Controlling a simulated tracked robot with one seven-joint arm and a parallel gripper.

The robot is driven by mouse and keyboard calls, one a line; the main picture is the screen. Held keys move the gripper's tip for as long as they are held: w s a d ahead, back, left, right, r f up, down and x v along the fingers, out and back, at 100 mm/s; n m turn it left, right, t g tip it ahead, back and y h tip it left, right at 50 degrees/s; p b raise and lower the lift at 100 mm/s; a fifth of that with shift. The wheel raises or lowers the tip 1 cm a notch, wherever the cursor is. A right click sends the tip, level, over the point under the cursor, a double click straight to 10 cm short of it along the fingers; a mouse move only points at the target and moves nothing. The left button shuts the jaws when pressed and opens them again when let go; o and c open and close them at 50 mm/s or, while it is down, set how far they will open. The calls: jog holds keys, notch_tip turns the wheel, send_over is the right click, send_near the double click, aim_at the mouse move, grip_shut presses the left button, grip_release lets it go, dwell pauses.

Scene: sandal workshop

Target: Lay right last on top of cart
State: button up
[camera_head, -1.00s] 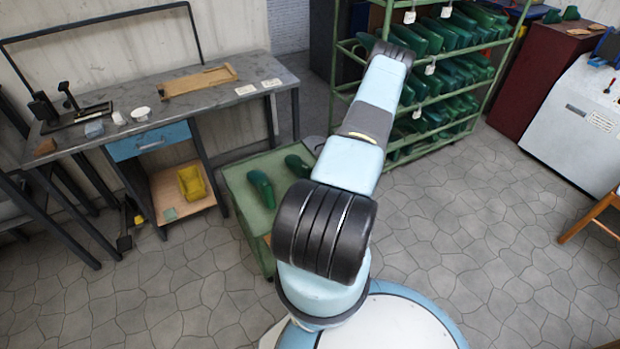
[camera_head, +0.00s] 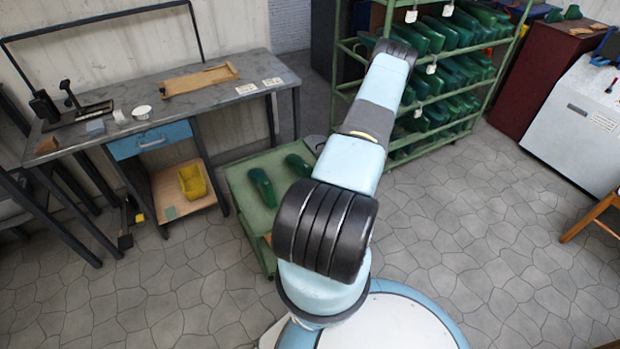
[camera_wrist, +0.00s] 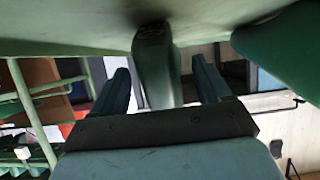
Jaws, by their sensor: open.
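The cart (camera_head: 236,181) has a green top and stands behind and left of my arm in the head view. Two dark green lasts lie apart on it, a nearer one (camera_head: 262,187) and a farther one (camera_head: 299,165) beside my arm. In the wrist view a green last (camera_wrist: 154,65) sits between the two fingers of my open gripper (camera_wrist: 163,82), with gaps at both sides. It touches or nearly touches the pale green surface (camera_wrist: 80,30) at the top. A larger green shape (camera_wrist: 285,50), probably the other last, is at the upper right. My fingers are hidden in the head view.
A workbench (camera_head: 190,95) with a blue drawer and a yellow bin (camera_head: 192,181) stands at left. A green rack (camera_head: 478,113) with several rows of lasts stands behind my arm. A grey-white cabinet (camera_head: 575,125) is at right.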

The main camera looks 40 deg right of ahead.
jog(key=v, duration=1.2)
jog(key=shift+s, duration=0.15)
jog(key=shift+r, duration=0.1)
jog(key=w+d+r+n+g, duration=0.1)
jog(key=w+r+n+g, duration=0.1)
jog(key=w+r, duration=0.45)
jog(key=w+d+r+n+g, duration=0.1)
jog(key=w+r, duration=0.3)
jog(key=r, duration=0.5)
jog(key=w+a+r+g, duration=0.15)
jog(key=a+r, duration=0.25)
jog(key=r, duration=0.6)
jog(key=w+a+r+g, duration=0.1)
jog(key=w+a+r, duration=0.25)
jog(key=r, duration=0.55)
jog(key=s+a+r, duration=0.3)
jog(key=a+r, duration=0.5)
jog(key=r, duration=0.2)
jog(key=s+a+r+y, duration=0.1)
jog(key=s+a+r, duration=0.5)
jog(key=s+a, duration=0.3)
jog(key=s+a+r+g+y, duration=0.1)
jog(key=s+a+r, duration=0.6)
jog(key=s+a, duration=0.2)
jog(key=shift+s+a+r+y, duration=0.3)
jog(key=shift+s+y, duration=0.1)
jog(key=shift+s, duration=0.45)
